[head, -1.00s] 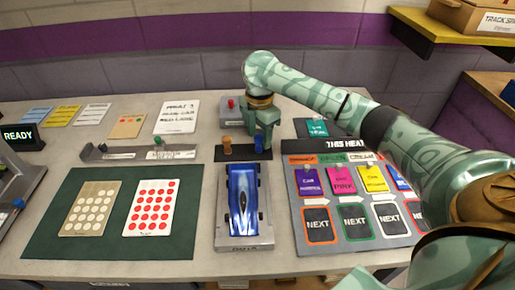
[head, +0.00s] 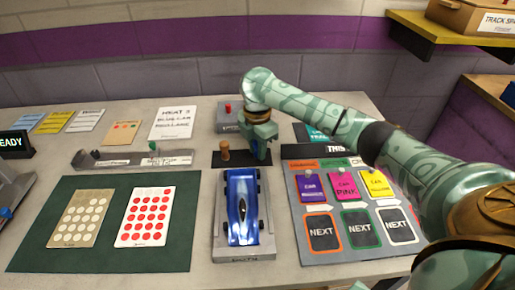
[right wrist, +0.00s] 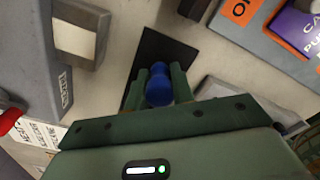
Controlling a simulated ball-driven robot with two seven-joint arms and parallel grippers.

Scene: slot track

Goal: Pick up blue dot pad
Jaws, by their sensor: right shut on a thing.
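The blue dot pad, a small round blue-topped piece (right wrist: 158,88), sits between the two green fingers of my right gripper (right wrist: 158,92) in the right wrist view. In the head view my right gripper (head: 261,152) points down at the right end of a black strip (head: 240,160), and its fingers hide most of the blue piece. The gripper is shut on it, low over the strip; I cannot tell whether the piece still touches the strip. My left gripper is not in view.
A wooden peg-like stamp (head: 225,150) stands on the strip, left of the gripper. A blue car (head: 242,207) lies in front on a grey stand. A board of colored cards (head: 330,262) is to the right. A green mat (head: 108,256) with two dot cards is at left.

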